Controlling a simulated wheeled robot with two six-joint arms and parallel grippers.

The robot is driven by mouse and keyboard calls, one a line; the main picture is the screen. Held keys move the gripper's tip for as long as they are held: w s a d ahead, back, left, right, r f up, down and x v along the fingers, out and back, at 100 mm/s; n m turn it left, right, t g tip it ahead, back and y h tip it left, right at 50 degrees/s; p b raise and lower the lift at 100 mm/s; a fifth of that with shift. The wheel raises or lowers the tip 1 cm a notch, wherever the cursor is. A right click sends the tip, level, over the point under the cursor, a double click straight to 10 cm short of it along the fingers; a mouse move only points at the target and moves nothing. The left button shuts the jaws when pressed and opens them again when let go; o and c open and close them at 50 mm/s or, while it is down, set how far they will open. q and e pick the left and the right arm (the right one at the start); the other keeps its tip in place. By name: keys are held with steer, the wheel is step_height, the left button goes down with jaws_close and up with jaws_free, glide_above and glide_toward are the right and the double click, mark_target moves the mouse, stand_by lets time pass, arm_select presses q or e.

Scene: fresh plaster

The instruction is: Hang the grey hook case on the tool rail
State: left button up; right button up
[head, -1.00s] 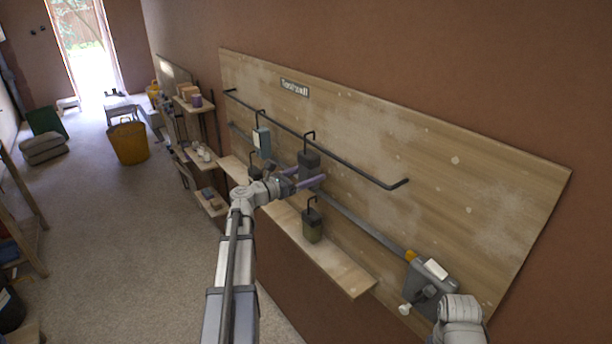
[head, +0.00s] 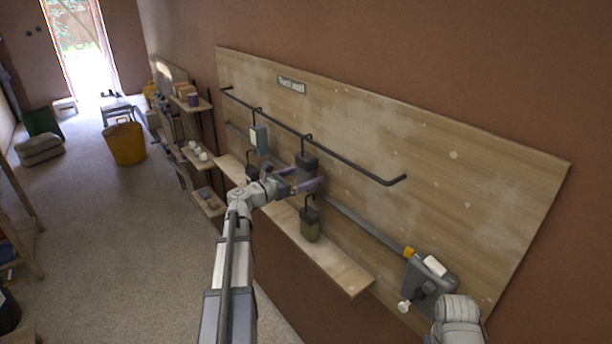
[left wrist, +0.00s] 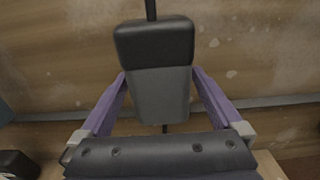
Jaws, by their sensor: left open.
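The grey hook case (head: 306,163) has a dark cap and a grey body. It is upright, its hook up at the tool rail (head: 350,163), and appears to hang there. In the left wrist view the case (left wrist: 162,92) fills the middle, with its dark stem rising out of the frame. My left gripper (head: 302,186) is open around the lower part of the case, one purple finger on each side. Whether a finger touches it is unclear.
A blue-grey case (head: 259,138) hangs from the rail to the left. An olive case (head: 311,226) and a dark case (head: 253,172) with hooks are at the narrow shelf (head: 340,272) below. The rail's right part is clear.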

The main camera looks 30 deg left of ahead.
arm_select(q)
steer(key=shift+s, duration=0.1)
steer(key=shift+v, duration=3.8)
steer(key=x, duration=0.8)
steer(key=shift+a, duration=0.1)
steer(key=shift+r, duration=0.25)
steer(key=shift+s, duration=0.1)
steer(key=shift+f, duration=0.1)
